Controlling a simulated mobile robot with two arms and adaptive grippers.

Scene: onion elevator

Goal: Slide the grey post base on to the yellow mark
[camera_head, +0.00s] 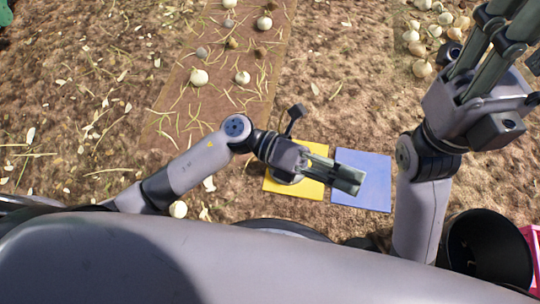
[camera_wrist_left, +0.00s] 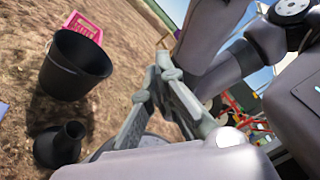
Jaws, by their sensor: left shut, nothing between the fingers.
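The yellow mark (camera_head: 314,188) is a flat square on the soil in the middle of the head view. A grey rounded piece (camera_head: 286,179), which looks like the post base, shows on its left part, mostly hidden under my left gripper. My left gripper (camera_head: 352,180) is shut and empty. My right gripper (camera_head: 508,22) is open and raised at the upper right.
The blue square (camera_head: 372,184) lies right of the yellow mark. A black bucket (camera_head: 487,248) stands at lower right by a pink crate (camera_head: 533,245). A dark flared object (camera_wrist_left: 60,145) stands near the bucket (camera_wrist_left: 75,65). Onions lie on the brown strip (camera_head: 245,100) and soil.

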